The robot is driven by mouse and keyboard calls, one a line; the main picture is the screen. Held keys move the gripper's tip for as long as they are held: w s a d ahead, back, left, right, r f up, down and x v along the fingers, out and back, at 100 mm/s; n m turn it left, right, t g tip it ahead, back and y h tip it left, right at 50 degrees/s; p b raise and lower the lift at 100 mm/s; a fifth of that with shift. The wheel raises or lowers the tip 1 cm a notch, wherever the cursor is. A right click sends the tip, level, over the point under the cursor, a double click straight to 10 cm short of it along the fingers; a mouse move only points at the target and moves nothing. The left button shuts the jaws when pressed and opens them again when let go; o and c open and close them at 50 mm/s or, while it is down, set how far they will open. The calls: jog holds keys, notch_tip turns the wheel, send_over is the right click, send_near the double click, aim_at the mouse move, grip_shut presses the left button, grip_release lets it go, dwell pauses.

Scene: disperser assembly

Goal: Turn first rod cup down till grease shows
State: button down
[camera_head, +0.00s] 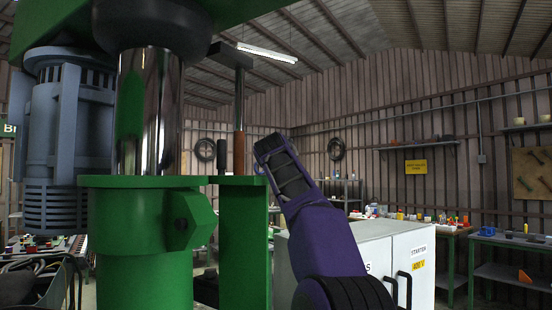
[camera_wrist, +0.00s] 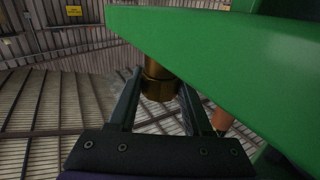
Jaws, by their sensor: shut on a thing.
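A brass-coloured grease cup (camera_wrist: 158,88) shows in the wrist view, standing out beside the edge of a large green part (camera_wrist: 230,60). My gripper (camera_wrist: 160,96) has one finger on each side of the cup and is shut on it. In the head view my gripper (camera_head: 268,152) is raised beside the green bracket (camera_head: 243,235), at its right. The cup cannot be made out in that view. The wrist picture is too dark around the cup to tell whether any grease is on it.
A bright steel column (camera_head: 166,110) rises from the green body (camera_head: 145,240), with a blue-grey motor (camera_head: 68,140) at its left. A brown rod (camera_head: 239,110) stands above the bracket. A white starter cabinet (camera_head: 345,245) and cluttered benches (camera_head: 480,240) stand behind my arm.

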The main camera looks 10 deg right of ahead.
jog(key=shift+f, duration=0.1)
jog(key=shift+c, duration=1.6)
grip_release()
jog(key=b+v, duration=0.9)
jog(key=v, duration=0.8)
jog(key=shift+s+b, duration=0.2)
jog(key=shift+b, duration=0.1)
